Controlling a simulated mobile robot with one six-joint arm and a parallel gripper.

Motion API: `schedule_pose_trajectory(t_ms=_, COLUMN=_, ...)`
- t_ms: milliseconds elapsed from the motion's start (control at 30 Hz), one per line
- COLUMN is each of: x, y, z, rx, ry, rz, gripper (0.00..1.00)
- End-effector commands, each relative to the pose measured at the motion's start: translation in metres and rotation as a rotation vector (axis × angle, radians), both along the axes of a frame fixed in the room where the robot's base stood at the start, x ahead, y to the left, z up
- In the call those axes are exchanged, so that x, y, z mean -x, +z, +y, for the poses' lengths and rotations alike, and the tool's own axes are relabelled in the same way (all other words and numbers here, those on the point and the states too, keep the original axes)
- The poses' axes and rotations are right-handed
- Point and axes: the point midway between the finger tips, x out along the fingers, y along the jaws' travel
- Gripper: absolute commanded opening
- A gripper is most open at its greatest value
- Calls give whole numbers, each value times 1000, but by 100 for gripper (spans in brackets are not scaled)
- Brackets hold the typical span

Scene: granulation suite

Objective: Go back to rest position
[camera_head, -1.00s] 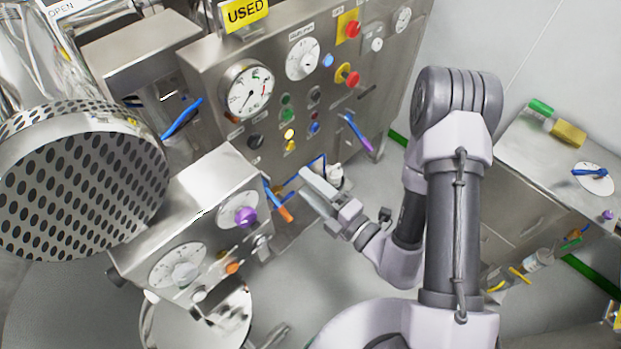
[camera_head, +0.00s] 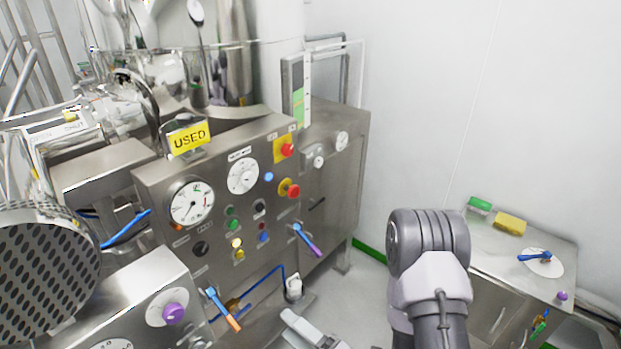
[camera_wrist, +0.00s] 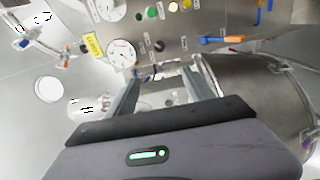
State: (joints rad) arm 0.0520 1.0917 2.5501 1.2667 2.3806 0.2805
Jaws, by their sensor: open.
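My gripper shows in the wrist view (camera_wrist: 163,95), with its two fingers spread apart and nothing between them. In the head view only a part of it shows at the bottom edge, in front of the lower part of the steel machine (camera_head: 310,225); its fingertips are hard to make out there. My arm stands upright to the right of the machine. The panel carries gauges, buttons and a yellow USED sign (camera_head: 189,137), and the gripper is apart from these controls.
An orange-tipped blue lever (camera_head: 224,310) and a purple-tipped lever (camera_head: 307,240) stick out from the machine. A perforated steel drum (camera_head: 40,270) is at left. A side cabinet (camera_head: 500,255) at right holds a green block (camera_head: 479,205) and a yellow block (camera_head: 509,223).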

Motion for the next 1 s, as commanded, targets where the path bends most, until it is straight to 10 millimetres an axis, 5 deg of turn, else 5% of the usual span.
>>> schedule_pose_trajectory(t_ms=300, x=56, y=63, z=50, rx=130, ry=439, rz=-497, gripper=61)
schedule_pose_trajectory(t_ms=533, x=137, y=63, z=55, rx=373, ry=843, rz=-1015, gripper=61)
schedule_pose_trajectory(t_ms=700, x=190, y=-1, z=5, rx=825, ry=1289, rz=-1627, gripper=61)
schedule_pose_trajectory(t_ms=800, x=179, y=-34, z=-49, rx=1227, ry=1564, rz=-1977, gripper=61)
schedule_pose_trajectory(t_ms=867, x=164, y=-38, z=-79, rx=1462, ry=1702, rz=-2120, gripper=61)
schedule_pose_trajectory(t_ms=900, x=155, y=-34, z=-96, rx=-1505, ry=-1666, rz=2050, gripper=61)
schedule_pose_trajectory(t_ms=1000, x=139, y=-19, z=-124, rx=-1479, ry=-1509, rz=1793, gripper=61)
